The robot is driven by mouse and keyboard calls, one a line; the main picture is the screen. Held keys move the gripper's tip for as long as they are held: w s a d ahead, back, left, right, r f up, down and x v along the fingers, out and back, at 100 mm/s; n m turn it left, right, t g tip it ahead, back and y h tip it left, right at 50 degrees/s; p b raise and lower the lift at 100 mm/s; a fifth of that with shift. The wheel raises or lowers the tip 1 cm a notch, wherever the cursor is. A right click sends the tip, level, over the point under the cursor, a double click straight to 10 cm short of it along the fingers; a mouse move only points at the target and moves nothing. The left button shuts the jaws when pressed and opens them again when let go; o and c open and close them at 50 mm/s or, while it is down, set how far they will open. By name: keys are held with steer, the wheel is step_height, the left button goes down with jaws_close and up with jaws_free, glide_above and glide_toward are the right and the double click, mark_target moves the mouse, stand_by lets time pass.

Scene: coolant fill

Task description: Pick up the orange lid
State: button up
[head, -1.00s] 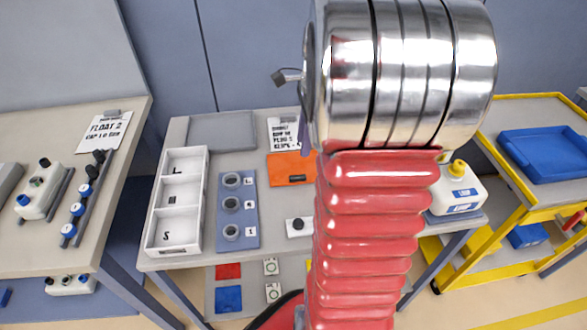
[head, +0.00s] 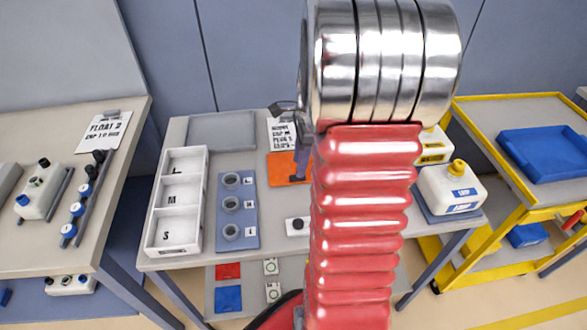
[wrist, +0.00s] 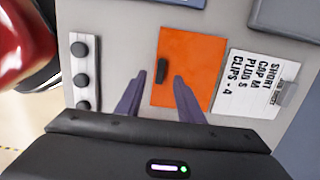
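The orange lid (head: 281,169) is a flat square lying on the middle table, partly hidden by my gripper (head: 298,178) in the head view. In the wrist view the orange lid (wrist: 195,62) shows nearly whole, with a short black handle (wrist: 162,71) near its left side. My gripper (wrist: 158,79) is open and empty. Its two purple-grey fingers point toward the handle, one on each side of it in the picture. I cannot tell how far above the lid the fingertips are.
A printed note (wrist: 257,84) lies beside the lid. A small white block with black knobs (wrist: 84,72) is on the other side. A white compartment tray (head: 177,243) and a blue ring holder (head: 236,185) stand left; a white jug (head: 452,190) stands right.

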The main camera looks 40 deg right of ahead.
mark_target(295, 166)
steer(key=shift+w+a+f, duration=0.1)
steer(key=shift+f, duration=1.1)
steer(key=shift+w+a+f, duration=0.1)
steer(key=shift+f, duration=1.05)
steer(key=shift+c, duration=0.3)
jaws_close()
